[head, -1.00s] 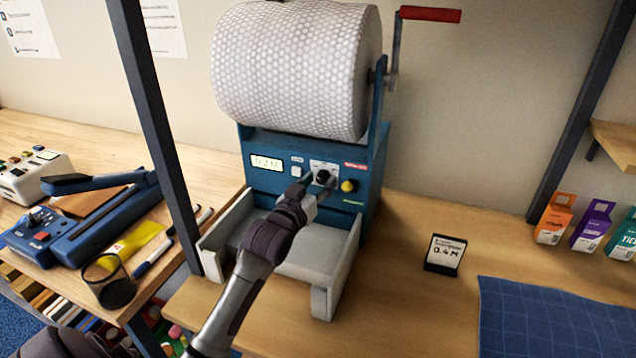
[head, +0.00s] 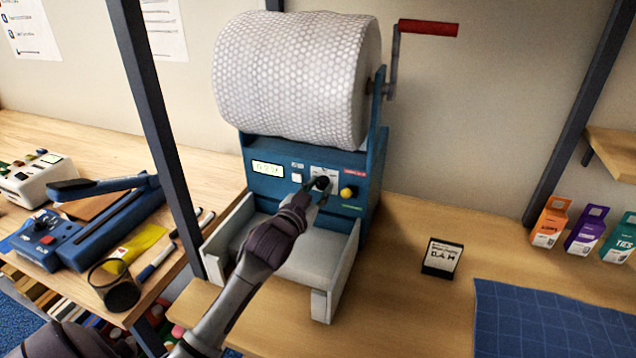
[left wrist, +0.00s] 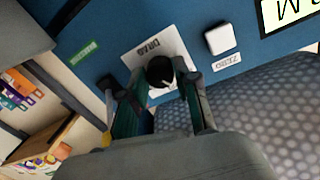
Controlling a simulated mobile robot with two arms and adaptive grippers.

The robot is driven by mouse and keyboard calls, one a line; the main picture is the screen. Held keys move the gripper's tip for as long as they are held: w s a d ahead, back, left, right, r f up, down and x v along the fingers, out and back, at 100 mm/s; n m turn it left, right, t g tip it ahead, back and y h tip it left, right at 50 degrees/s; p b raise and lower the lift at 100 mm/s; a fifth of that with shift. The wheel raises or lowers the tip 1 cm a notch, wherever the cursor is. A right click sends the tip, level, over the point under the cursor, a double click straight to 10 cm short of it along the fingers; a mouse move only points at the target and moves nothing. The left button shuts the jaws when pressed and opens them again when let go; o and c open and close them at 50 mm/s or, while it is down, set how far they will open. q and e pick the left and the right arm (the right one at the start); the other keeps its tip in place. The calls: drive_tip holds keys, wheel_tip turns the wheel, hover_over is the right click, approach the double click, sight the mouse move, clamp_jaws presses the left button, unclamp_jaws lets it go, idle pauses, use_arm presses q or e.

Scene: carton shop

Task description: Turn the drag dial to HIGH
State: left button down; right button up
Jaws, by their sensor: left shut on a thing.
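The black drag dial (head: 321,183) sits on a white plate on the blue front panel of the bubble-wrap dispenser (head: 262,213). My left gripper (head: 310,190) is at the panel with its fingers around the dial. The left wrist view shows the dial (left wrist: 160,72) between the two fingers of the gripper (left wrist: 160,90), under the word DRAG. The gripper is shut on it. A white pointer mark shows on the dial, but the scale marks are too small or hidden to read. My right gripper is in no view.
A white square ZERO button (head: 297,178) and a yellow knob (head: 348,192) flank the dial. A lit display (head: 267,169) is to the left. The bubble-wrap roll (head: 295,75) and red-handled crank (head: 428,28) are above.

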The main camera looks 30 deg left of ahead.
use_arm(q)
drive_tip(key=m, duration=0.1)
drive_tip(key=m+p, duration=0.2)
drive_tip(key=shift+r+m, duration=0.25)
drive_tip(key=shift+m, duration=0.15)
drive_tip(key=m+p, duration=0.2)
drive_tip(key=m, duration=0.2)
drive_tip(key=shift+g+p, duration=0.35)
drive_tip(key=shift+g, duration=0.05)
drive_tip(key=m+p, duration=0.1)
drive_tip(key=m, duration=0.2)
drive_tip(key=shift+y, duration=0.4)
drive_tip(key=shift+m+y+p, duration=0.3)
drive_tip(key=shift+m+p, duration=0.55)
drive_tip(key=shift+m, duration=1.15)
drive_tip(key=shift+f+m, duration=0.1)
drive_tip(key=shift+m, duration=0.2)
drive_tip(key=shift+d, duration=0.1)
drive_tip(key=c, duration=0.8)
unclamp_jaws()
drive_tip(key=shift+c, duration=0.2)
drive_tip(key=v, duration=1.2)
